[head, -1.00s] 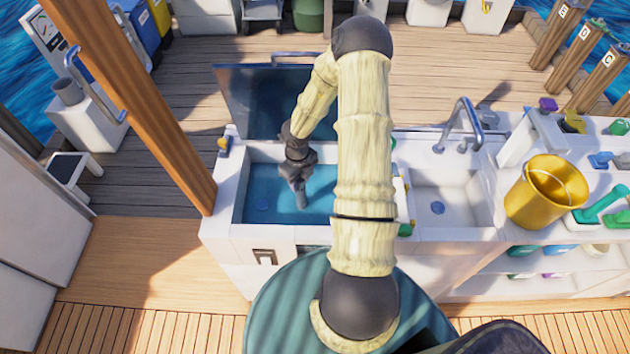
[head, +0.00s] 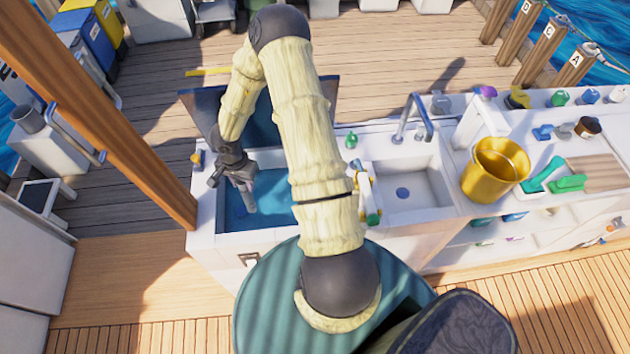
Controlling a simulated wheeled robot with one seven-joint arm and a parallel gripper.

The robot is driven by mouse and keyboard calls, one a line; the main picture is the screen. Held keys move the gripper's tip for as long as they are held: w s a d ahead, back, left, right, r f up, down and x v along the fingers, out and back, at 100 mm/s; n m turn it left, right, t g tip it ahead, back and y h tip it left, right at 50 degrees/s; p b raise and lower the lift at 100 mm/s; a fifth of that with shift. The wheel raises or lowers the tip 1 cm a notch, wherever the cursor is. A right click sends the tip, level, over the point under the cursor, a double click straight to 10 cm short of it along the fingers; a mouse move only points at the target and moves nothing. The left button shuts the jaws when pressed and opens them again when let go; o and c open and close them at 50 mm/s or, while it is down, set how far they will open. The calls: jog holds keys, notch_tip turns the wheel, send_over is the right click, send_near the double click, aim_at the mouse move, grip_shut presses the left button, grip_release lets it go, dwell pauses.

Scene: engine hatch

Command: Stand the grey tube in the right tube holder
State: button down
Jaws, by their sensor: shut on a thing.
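My gripper (head: 240,178) is shut on a grey tube (head: 248,199), whose visible part hangs below the fingers, slightly tilted. The tube is over the left part of the blue-floored basin (head: 274,222) in the white counter. Whether its lower end touches the basin floor cannot be told. I cannot clearly make out a right tube holder; part of the basin is hidden behind my arm.
A dark raised lid (head: 200,110) stands behind the basin. To the right are a sink (head: 420,193) with a tap (head: 414,118) and a yellow bucket (head: 494,170). A wooden post (head: 130,130) rises on the left. The deck behind is mostly clear.

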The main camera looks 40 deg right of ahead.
jog(key=a+r+n+p, duration=0.4)
jog(key=r+n, duration=0.1)
jog(key=n, duration=0.6)
jog(key=shift+w+a+n, duration=0.15)
jog(key=shift+a+n, duration=0.25)
jog(key=shift+d, duration=0.1)
